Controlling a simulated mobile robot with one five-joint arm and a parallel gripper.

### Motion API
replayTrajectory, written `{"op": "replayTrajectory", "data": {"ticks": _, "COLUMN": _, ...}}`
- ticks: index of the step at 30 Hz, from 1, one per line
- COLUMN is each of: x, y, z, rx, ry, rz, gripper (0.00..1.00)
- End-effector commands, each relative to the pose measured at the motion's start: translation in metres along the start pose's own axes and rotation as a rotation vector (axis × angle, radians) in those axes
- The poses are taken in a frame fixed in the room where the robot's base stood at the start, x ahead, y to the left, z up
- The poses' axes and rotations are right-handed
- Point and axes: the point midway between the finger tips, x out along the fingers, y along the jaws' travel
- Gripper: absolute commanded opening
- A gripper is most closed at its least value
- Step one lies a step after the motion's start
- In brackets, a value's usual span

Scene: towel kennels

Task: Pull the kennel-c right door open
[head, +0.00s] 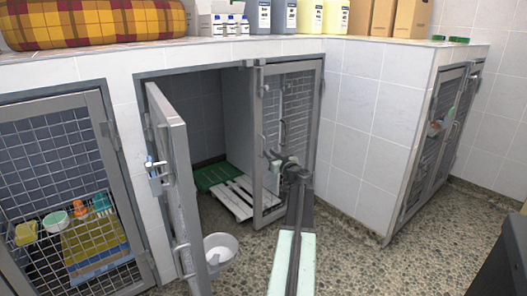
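The middle kennel has a two-door front; no kennel label is readable. Its right door (295,112), a grey frame with wire mesh, looks closed or nearly so. Its left door (182,190) stands swung out wide toward me, leaving the left half open. My gripper (277,160) is at the end of my outstretched arm, in front of the right door's left edge, close to its upright handle (264,143). The fingers are small and dark here, so I cannot tell whether they are open, shut or touching the handle.
A green-and-white slatted board (232,192) lies inside the kennel. A white bowl (220,247) sits low beside the open left door. Another mesh-door kennel (68,195) is at left, another (440,135) at right. Bare pebbled floor (350,245) lies right of my arm.

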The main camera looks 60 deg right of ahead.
Motion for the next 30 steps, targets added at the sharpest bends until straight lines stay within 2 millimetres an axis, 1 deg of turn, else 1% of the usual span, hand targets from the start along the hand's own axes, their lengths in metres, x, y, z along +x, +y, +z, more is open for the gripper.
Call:
{"op": "replayTrajectory", "data": {"ticks": 1, "x": 0.009, "y": 0.002, "z": 0.0, "rx": 0.0, "ry": 0.0, "rz": 0.0, "gripper": 0.19}}
{"op": "replayTrajectory", "data": {"ticks": 9, "x": 0.058, "y": 0.005, "z": 0.0, "rx": 0.0, "ry": 0.0, "rz": 0.002, "gripper": 0.19}}
{"op": "replayTrajectory", "data": {"ticks": 12, "x": 0.067, "y": 0.004, "z": 0.0, "rx": 0.0, "ry": 0.0, "rz": 0.004, "gripper": 0.19}}
{"op": "replayTrajectory", "data": {"ticks": 19, "x": 0.067, "y": 0.004, "z": 0.0, "rx": 0.0, "ry": 0.0, "rz": 0.004, "gripper": 0.19}}
{"op": "replayTrajectory", "data": {"ticks": 20, "x": 0.067, "y": 0.004, "z": 0.0, "rx": 0.0, "ry": 0.0, "rz": 0.004, "gripper": 0.11}}
{"op": "replayTrajectory", "data": {"ticks": 21, "x": 0.067, "y": 0.004, "z": 0.0, "rx": 0.0, "ry": 0.0, "rz": 0.004, "gripper": 0.0}}
{"op": "replayTrajectory", "data": {"ticks": 30, "x": 0.066, "y": 0.004, "z": 0.0, "rx": 0.0, "ry": 0.0, "rz": 0.005, "gripper": 0.0}}
